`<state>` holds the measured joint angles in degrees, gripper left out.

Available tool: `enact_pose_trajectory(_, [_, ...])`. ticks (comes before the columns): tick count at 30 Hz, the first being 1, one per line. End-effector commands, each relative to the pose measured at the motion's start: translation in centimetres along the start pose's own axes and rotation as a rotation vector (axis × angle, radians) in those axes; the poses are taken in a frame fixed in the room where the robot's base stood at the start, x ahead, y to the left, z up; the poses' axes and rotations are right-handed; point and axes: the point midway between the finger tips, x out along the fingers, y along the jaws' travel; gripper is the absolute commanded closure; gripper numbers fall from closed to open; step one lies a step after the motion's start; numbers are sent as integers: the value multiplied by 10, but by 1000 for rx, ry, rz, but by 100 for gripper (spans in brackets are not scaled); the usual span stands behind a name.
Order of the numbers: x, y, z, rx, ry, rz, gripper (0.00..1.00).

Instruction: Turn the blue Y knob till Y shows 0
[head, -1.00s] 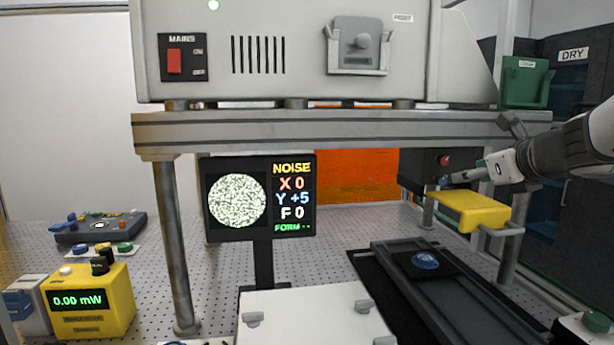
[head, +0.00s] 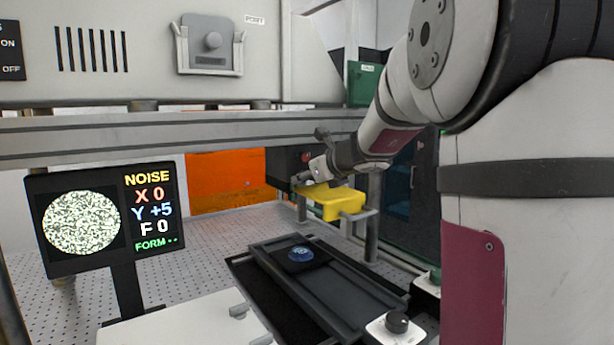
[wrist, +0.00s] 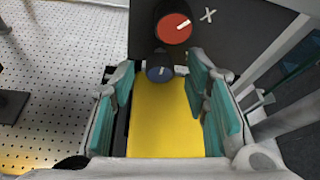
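The blue Y knob (wrist: 160,68) shows in the wrist view with a white pointer mark, just below the red X knob (wrist: 173,27) on a dark panel. My gripper (wrist: 160,72) is open, its teal pads on either side of the blue knob with a gap visible on both sides. In the head view my gripper (head: 318,172) is at the dark box under the beam, and the blue knob is hidden there. The display (head: 82,222) reads NOISE, X 0, Y +5, F 0, FORM --, beside a speckled round picture.
A yellow block (head: 343,203) lies just below my gripper and also fills the middle of the wrist view (wrist: 165,120). A dark rail tray (head: 335,285) carries a blue disc (head: 302,254). A black knob (head: 397,322) stands at the front right.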

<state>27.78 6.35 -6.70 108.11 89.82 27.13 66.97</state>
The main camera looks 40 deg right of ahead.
Motion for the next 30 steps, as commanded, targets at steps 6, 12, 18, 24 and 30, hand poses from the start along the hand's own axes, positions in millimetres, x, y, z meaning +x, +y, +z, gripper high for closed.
enact_pose_trajectory(6, [0,0,0,0,0,0,100])
enact_pose_trajectory(12, [1,1,0,-15,-1,-6,100])
enact_pose_trajectory(18, [3,3,-2,-111,-2,-44,100])
enact_pose_trajectory(24, [2,3,-2,-201,-1,-81,100])
enact_pose_trajectory(30, [1,3,-1,-231,1,-95,100])
